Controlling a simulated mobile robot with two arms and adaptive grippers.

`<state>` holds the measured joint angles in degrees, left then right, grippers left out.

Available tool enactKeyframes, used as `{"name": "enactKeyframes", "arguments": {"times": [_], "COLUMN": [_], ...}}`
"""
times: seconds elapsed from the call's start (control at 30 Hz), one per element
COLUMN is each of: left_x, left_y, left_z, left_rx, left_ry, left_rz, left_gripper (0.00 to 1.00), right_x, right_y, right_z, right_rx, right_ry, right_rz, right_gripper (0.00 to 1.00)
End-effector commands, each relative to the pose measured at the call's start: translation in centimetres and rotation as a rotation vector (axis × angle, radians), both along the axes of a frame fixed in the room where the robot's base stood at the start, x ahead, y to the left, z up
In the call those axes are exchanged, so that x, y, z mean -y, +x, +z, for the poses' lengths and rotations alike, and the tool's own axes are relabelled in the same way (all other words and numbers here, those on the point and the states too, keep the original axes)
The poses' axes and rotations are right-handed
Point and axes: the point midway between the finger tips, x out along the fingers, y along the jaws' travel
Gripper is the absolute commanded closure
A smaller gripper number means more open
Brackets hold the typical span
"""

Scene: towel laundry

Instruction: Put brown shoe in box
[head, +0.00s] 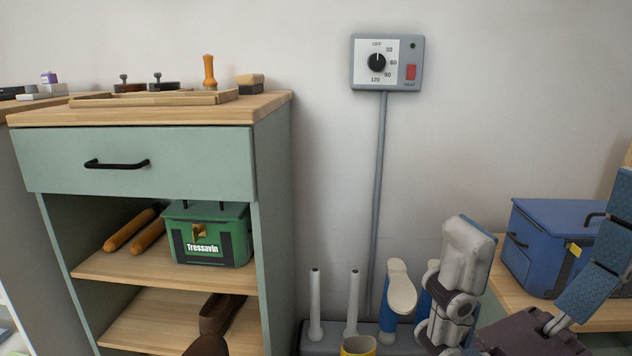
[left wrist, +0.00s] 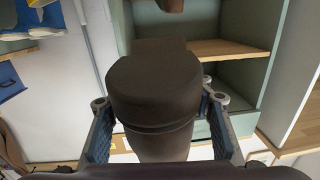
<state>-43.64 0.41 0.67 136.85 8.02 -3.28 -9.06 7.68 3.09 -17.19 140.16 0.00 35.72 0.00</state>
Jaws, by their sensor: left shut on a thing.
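In the head view a brown shoe (head: 222,315) shows low at the cabinet's lower shelf, with its near end cut off by the bottom edge. In the left wrist view a dark brown shoe (left wrist: 155,95) fills the middle, between the blue-padded fingers of my left gripper (left wrist: 160,115). That gripper is shut on it. A second brown thing (left wrist: 172,5) is cut off at the top edge. My left gripper is not seen in the head view. My right gripper (head: 535,255), at the lower right, has its fingers wide apart and nothing between them.
A blue box (head: 560,240) stands on a wooden top at the right. A shoe rack (head: 320,340) with upright pegs, a blue-white shoe (head: 400,288) and a yellow shoe (head: 358,347) is at the bottom middle. A green box (head: 205,235) sits on the upper shelf.

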Motion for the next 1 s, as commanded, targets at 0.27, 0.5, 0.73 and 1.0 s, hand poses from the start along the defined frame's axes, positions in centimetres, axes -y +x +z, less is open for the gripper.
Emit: {"name": "enactKeyframes", "arguments": {"times": [0.27,0.5,0.73,1.0], "left_x": [3.9,3.8,3.8,3.7], "left_y": [-4.7,-4.4,-4.4,-4.4], "left_z": [0.8,0.9,2.0,8.1], "left_rx": [0.005,0.011,0.006,0.006], "left_ry": [-0.002,-0.002,-0.003,0.000], "left_rz": [0.007,0.004,0.005,0.005], "left_gripper": [0.88,0.88,0.88,0.88], "right_x": [0.0,0.0,-0.3,-3.1], "right_y": [0.0,0.0,1.4,14.6], "right_z": [0.0,0.0,0.7,-1.2], "right_rx": [0.000,0.000,-0.034,-0.394], "right_ry": [0.000,0.000,-0.009,-0.101], "right_rz": [0.000,0.000,-0.004,-0.043], "right_gripper": [0.04,0.04,0.04,0.04]}}
